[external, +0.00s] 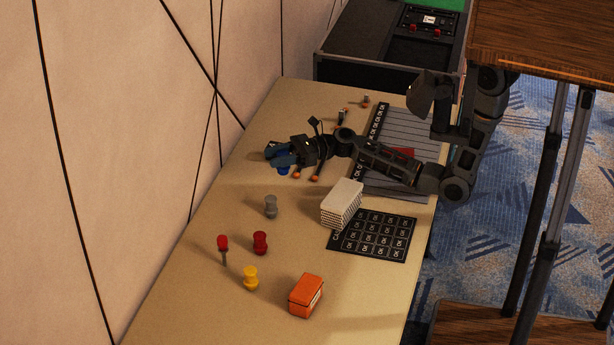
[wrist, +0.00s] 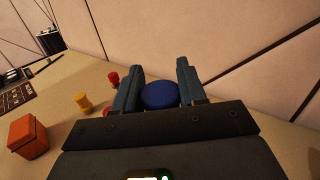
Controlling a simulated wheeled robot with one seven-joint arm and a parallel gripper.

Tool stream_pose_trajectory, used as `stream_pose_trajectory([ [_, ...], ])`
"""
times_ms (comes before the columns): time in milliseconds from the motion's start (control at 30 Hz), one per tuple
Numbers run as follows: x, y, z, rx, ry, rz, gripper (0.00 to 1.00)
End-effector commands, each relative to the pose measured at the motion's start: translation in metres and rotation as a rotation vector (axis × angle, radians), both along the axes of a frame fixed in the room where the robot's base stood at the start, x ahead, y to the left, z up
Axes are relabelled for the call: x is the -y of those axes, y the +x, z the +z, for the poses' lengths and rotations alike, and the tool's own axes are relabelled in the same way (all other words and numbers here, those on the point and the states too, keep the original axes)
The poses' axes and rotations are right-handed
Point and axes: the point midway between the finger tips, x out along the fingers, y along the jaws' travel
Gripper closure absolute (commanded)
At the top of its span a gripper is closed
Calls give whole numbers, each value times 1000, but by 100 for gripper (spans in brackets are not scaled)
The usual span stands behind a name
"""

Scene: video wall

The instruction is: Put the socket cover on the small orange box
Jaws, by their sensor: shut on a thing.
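The small orange box (external: 306,297) stands on the near part of the tan table in the external view. It also shows at the left edge of the wrist view (wrist: 27,138). My gripper (external: 276,155) is over the far left part of the table, well away from the box. In the wrist view my gripper (wrist: 158,88) is shut on a blue round-topped piece (wrist: 160,95) between its two fingers. A bit of the blue piece (external: 284,171) shows under the fingers in the external view. I cannot tell for sure which thing is the socket cover.
A white stack (external: 342,202) is beside a black marked mat (external: 374,244). The wall runs along the left.

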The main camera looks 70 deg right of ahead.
Motion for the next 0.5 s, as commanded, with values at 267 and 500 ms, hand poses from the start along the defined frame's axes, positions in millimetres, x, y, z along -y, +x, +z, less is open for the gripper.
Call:
stream_pose_trajectory([
  [267, -126, -64, 19, 2, -3, 301, 87],
  [500, -204, -133, 33, -3, -18, 532, 87],
])
